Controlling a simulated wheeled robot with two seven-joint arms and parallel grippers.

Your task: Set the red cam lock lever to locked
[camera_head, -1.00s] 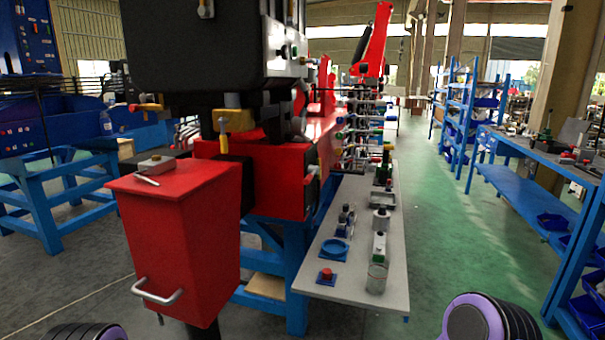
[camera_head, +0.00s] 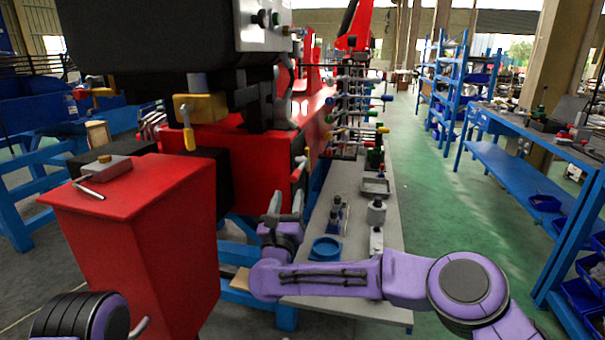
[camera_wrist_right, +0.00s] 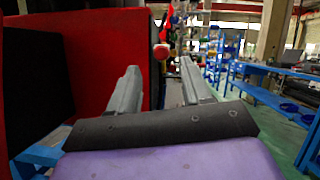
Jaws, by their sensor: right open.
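My right gripper (camera_head: 286,200) is open and empty, pointing forward beside the red machine body (camera_head: 255,158) and above the left edge of the grey bench. In the right wrist view its two fingers (camera_wrist_right: 160,68) stand apart. A red ball knob (camera_wrist_right: 161,51) on a pale stem shows ahead between the fingertips, and they do not touch it. I cannot tell for sure whether it is the cam lock lever. In the head view a small orange-red handle (camera_head: 299,168) shows on the machine's end, just beyond the gripper. The left gripper is out of view.
A red cabinet (camera_head: 130,215) with a grey block and rod on top stands at the left. Green floor (camera_head: 425,200) is clear at the right.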

